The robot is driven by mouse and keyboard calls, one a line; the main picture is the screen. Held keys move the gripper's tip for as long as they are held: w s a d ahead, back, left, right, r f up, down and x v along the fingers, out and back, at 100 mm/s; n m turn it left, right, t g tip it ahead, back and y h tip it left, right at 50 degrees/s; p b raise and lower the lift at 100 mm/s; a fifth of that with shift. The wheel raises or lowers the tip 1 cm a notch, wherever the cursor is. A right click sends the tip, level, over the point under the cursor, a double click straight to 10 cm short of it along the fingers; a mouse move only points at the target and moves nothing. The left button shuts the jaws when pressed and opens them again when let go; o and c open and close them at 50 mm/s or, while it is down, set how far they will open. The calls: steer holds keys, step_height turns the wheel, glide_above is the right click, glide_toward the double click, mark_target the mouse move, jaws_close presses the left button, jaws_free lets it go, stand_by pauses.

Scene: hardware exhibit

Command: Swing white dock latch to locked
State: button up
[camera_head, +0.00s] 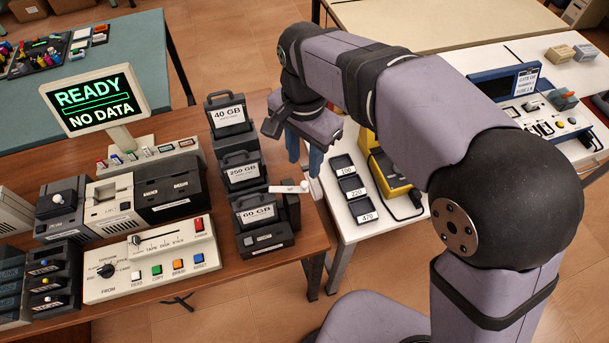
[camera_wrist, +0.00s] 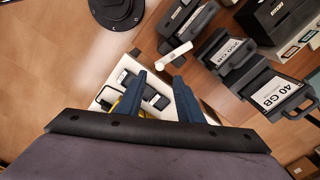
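The white dock latch (camera_head: 289,188) is a flat bar with small dark lettering, at the right of the dock (camera_head: 266,241) holding the 60 GB cartridge (camera_head: 257,213). It points sideways, its left end close to the cartridges and its right end near my gripper. Whether a finger touches the latch cannot be told.
The 250 GB cartridge (camera_head: 243,173) and 40 GB cartridge (camera_head: 229,117) stand behind. The monitor (camera_head: 95,102) reads "READY / NO DATA". A control panel (camera_head: 150,262) is left of the dock. A white table (camera_head: 346,222) with labelled trays (camera_head: 350,187) is at right, across a gap.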

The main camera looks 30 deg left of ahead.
mark_target(305, 183)
steer(key=shift+m, duration=0.4)
steer(key=shift+f, duration=0.15)
steer(key=shift+f+p, duration=1.05)
steer(key=shift+f, duration=2.5)
jaws_close()
